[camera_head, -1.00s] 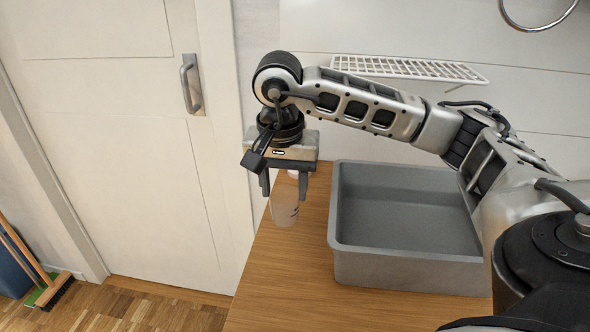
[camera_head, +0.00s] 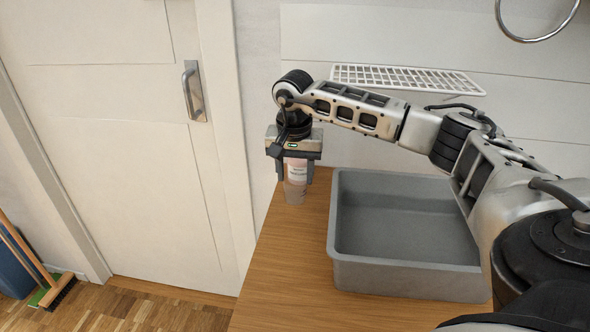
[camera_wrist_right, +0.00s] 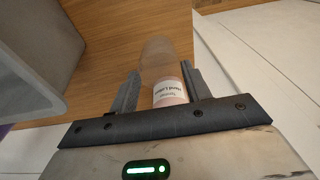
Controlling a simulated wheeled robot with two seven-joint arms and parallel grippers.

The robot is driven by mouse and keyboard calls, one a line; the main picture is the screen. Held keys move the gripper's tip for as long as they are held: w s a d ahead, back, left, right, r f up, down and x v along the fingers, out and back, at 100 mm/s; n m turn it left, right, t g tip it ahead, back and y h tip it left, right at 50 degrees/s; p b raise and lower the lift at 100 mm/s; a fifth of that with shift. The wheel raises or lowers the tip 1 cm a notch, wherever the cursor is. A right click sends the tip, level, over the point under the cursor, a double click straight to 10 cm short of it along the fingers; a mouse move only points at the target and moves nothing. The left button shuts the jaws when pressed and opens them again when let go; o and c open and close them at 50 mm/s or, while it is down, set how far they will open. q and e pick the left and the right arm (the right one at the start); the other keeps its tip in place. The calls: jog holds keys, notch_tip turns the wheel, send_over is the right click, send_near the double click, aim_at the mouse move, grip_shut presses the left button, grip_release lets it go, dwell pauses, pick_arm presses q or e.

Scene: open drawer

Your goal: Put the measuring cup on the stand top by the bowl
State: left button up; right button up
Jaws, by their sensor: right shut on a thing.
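My right gripper (camera_head: 296,180) is shut on a translucent container (camera_head: 295,196) with a pinkish part and a white label. It holds the container upright near the far left end of the wooden top (camera_head: 285,255). The right wrist view shows the container (camera_wrist_right: 168,58) between the two fingers, label facing the camera. I cannot tell whether its base touches the wood. I see no clear measuring cup and no bowl in these views. My left gripper is not in view.
A grey open tray (camera_head: 400,277) stands on the wooden top, right of the gripper, and looks empty. A white wire rack (camera_head: 400,78) is on the wall behind. A white door (camera_head: 120,150) is at the left. The front left wood is clear.

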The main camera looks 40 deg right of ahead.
aim_at(295, 202)
jog(key=shift+f, duration=0.15)
jog(key=o, duration=1.3)
jog(key=r, duration=0.8)
jog(key=s+a+r, duration=0.1)
jog(key=r, duration=0.3)
jog(key=shift+a+r, duration=0.1)
jog(key=shift+r, duration=0.1)
jog(key=shift+f, duration=0.1)
